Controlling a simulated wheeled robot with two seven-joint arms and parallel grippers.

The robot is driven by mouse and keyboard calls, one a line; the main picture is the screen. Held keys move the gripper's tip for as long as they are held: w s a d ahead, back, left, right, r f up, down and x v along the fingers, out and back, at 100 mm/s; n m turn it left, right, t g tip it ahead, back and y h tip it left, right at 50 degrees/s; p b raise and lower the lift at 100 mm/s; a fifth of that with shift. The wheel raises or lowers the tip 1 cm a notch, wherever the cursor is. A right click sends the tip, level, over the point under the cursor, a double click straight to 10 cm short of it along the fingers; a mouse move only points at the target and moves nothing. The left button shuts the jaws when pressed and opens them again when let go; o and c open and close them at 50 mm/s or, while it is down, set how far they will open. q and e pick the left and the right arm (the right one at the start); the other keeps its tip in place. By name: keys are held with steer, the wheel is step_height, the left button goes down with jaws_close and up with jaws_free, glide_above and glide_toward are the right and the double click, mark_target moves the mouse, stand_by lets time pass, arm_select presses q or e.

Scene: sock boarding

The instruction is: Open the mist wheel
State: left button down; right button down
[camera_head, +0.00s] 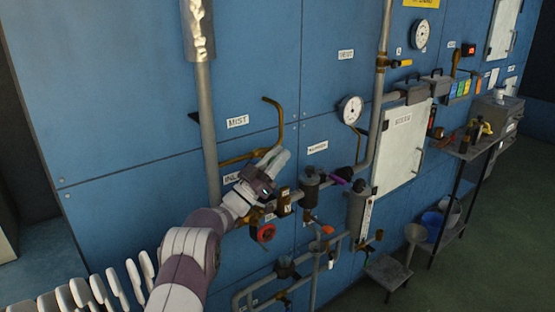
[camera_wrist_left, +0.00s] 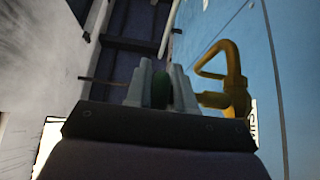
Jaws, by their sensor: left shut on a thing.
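My left gripper (camera_head: 277,160) reaches up to the blue panel, below and right of the MIST label (camera_head: 237,121). In the left wrist view its pale fingers (camera_wrist_left: 160,91) are shut on a dark green rounded piece (camera_wrist_left: 160,89), seen edge-on, which appears to be the mist wheel. In the head view the gripper hides this piece. A brass pipe (camera_head: 278,125) with a hooked top rises just behind the fingers; it also shows in the left wrist view (camera_wrist_left: 234,80), right of the fingers. How far the wheel is turned cannot be told. My right gripper is not in view.
A red handwheel (camera_head: 265,232) sits below my left wrist. A grey vertical pipe (camera_head: 207,130) stands to the left. A gauge (camera_head: 350,110), a white panel door (camera_head: 402,148) and more pipework lie to the right. A side table (camera_head: 470,150) stands further right.

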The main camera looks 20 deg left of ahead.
arm_select(q)
steer(key=c, duration=1.1)
jaws_free()
steer(key=shift+o, duration=0.2)
steer(key=shift+r, duration=0.15)
step_height(320, 180, up, 4)
steer(key=shift+s+f+b, duration=0.1)
steer(key=shift+b, duration=0.5)
steer(key=s+d+r+b, duration=0.2)
steer(key=d+r, duration=0.5)
steer(key=d, duration=0.4)
steer(key=shift+s+d, duration=0.15)
steer(key=shift+s, duration=0.2)
